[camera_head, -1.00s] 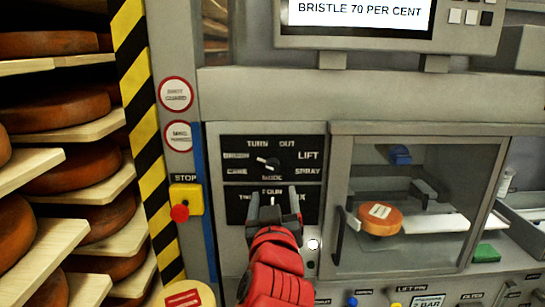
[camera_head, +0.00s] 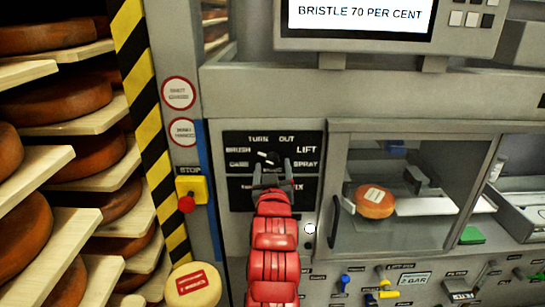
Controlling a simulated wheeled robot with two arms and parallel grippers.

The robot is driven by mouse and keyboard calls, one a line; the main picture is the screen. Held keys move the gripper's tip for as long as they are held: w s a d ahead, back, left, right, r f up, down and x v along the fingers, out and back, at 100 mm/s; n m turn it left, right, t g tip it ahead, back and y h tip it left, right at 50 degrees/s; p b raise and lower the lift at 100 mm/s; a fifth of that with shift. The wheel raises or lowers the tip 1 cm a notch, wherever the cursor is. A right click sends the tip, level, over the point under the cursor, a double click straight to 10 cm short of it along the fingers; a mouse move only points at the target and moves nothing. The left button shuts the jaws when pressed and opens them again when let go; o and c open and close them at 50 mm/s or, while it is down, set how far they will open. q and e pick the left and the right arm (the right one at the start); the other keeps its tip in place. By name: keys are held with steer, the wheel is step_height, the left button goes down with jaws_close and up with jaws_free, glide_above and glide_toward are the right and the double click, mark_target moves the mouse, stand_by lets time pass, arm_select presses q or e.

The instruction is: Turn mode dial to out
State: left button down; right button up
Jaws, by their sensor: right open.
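The black mode dial (camera_head: 269,158) is on a black plate, with labels TURN, OUT, BRUSH, LIFT, SPRAY and one at lower left around it. Its white mark is at its upper left, toward BRUSH; the gripper partly covers the dial and the MODE label. My right gripper (camera_head: 272,168), on a red arm from below, is open, its dark fingers apart at the dial's lower edge. I cannot tell whether they touch it. A second black plate (camera_head: 238,196) below is partly hidden by the gripper. My left gripper is not in view.
Right of the panel, a clear-fronted cabinet (camera_head: 338,150) holds an orange cheese wheel (camera_head: 375,203). A red stop button (camera_head: 187,203) on a yellow box is to the left. Shelves of cheese wheels (camera_head: 62,97) fill the far left. A screen (camera_head: 360,14) reads BRISTLE 70 PER CENT.

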steer(key=shift+w+p, duration=0.35)
steer(key=shift+w, duration=0.95)
jaws_close()
